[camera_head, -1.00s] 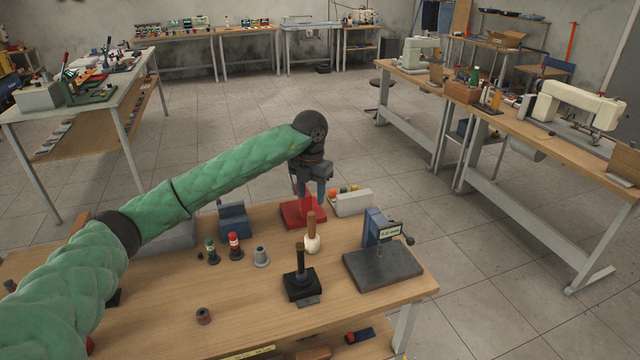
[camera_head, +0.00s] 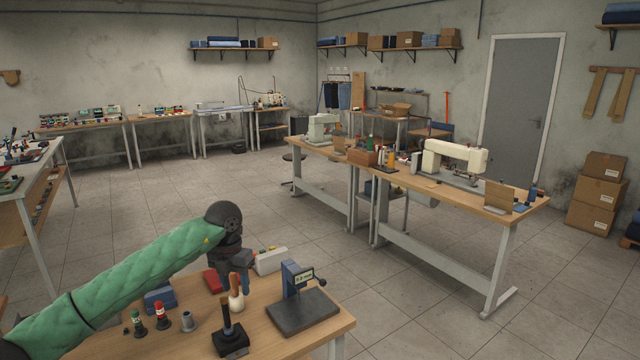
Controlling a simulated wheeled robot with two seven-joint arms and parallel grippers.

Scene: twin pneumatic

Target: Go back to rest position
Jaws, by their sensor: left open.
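My left arm comes in from the lower left in green padding. Its gripper (camera_head: 238,283) points down over the back of the wooden workbench (camera_head: 275,337), jaws open. I see nothing held between its fingers. A wooden-handled tool with a white bulb (camera_head: 236,304) stands right at the gripper in the picture; I cannot tell if they touch. A red block (camera_head: 213,281) sits just left of the gripper, partly hidden by the arm. My right arm and gripper are not in view.
Right of the gripper are a white box (camera_head: 270,262) and a blue press on a dark base (camera_head: 302,316).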

